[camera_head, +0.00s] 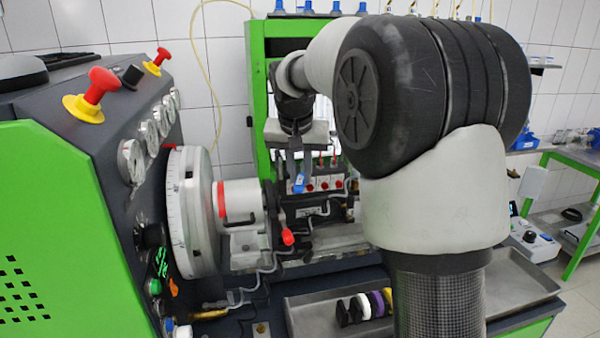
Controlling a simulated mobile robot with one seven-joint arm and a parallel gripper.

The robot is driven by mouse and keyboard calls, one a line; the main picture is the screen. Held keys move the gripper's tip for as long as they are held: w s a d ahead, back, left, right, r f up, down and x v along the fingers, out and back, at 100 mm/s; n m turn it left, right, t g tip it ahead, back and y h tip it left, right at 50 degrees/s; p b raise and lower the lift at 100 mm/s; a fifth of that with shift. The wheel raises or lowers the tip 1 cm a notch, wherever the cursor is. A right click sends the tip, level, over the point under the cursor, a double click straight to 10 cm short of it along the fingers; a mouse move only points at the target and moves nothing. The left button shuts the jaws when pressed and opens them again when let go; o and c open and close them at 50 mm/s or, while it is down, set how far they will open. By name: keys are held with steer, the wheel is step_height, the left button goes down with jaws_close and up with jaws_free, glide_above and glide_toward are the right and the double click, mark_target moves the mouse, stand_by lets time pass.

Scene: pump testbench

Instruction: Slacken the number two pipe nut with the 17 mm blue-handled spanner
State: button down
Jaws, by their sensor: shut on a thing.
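My gripper (297,160) is in the middle of the view, pointing down above the pump (318,205) on the bench. It is shut on the blue-handled spanner; a small blue part (299,184) shows just below the fingers. The rest of the spanner is too small or hidden to make out. Several pipes with red fittings (322,184) stand behind and beside the gripper. I cannot tell which one is the number two nut, or whether the spanner touches any nut.
The large graduated wheel (188,212) and red-ringed coupling (240,203) stand left of the pump. A metal tray (312,312) in front holds several tools with coloured handles (366,306). My arm covers much of the right side. A green cabinet frame (257,95) stands behind.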

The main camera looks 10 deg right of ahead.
steer(key=shift+w+d, duration=0.1)
steer(key=shift+w, duration=0.05)
steer(key=shift+w+p, duration=0.25)
steer(key=shift+p, duration=0.1)
stand_by(0.7)
steer(key=shift+d, duration=0.25)
steer(key=d+n+y+p, duration=0.3)
steer(key=d+n, duration=0.3)
steer(key=n, duration=0.3)
steer(key=shift+d, duration=0.4)
stand_by(1.1)
steer(key=shift+a, duration=0.2)
steer(key=shift+d, duration=0.1)
stand_by(0.4)
